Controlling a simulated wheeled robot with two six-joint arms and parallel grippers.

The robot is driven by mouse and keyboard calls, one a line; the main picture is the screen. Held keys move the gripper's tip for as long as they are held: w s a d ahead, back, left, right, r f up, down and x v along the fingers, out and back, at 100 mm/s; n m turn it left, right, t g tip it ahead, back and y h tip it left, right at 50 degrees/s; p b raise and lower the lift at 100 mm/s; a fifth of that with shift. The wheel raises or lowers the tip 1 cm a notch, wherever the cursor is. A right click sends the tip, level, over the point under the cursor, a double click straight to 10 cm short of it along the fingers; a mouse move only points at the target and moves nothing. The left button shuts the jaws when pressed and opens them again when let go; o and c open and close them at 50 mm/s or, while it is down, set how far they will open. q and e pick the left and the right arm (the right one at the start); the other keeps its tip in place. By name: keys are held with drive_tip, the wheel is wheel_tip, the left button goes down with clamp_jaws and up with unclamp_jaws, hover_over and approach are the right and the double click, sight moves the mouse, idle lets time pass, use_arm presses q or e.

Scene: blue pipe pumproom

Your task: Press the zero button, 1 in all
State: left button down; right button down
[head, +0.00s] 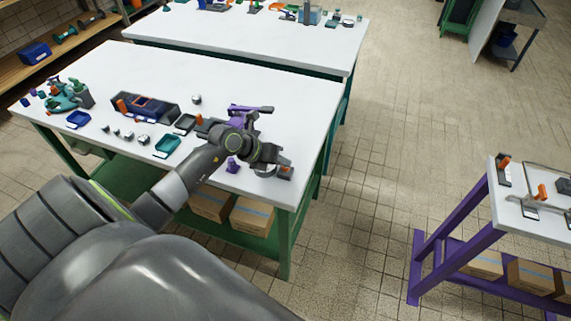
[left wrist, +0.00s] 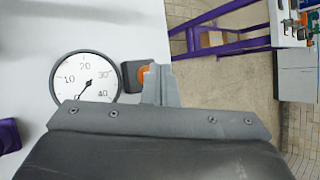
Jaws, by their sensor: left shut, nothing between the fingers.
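The zero button is an orange cap (left wrist: 144,74) on a small dark box at the right edge of the white table. The box also shows in the head view (head: 286,173). A round white gauge (left wrist: 84,78) with numbers from 0 to 40 lies beside it; its needle points toward the low end, near 0. My left gripper (head: 272,158) is over the table corner by the gauge and button. In the left wrist view its shut, empty fingers (left wrist: 160,82) overlap the button's right side; I cannot tell whether they touch it. My right gripper is not in view.
The white table (head: 90,75) also holds a purple device (head: 243,113), a dark tray (head: 145,107), a teal tray (head: 167,145) and several small parts. A second white table stands behind. A purple-legged table (head: 540,225) stands at the right, with open floor between.

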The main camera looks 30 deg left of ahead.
sight(282, 170)
use_arm(q)
drive_tip(key=shift+f, duration=0.25)
drive_tip(key=shift+r, duration=0.1)
idle(0.3)
drive_tip(key=shift+r+p, duration=1.05)
drive_tip(key=shift+r, duration=0.25)
wheel_tip(282, 170, up, 5)
drive_tip(key=p, duration=0.4)
idle(0.3)
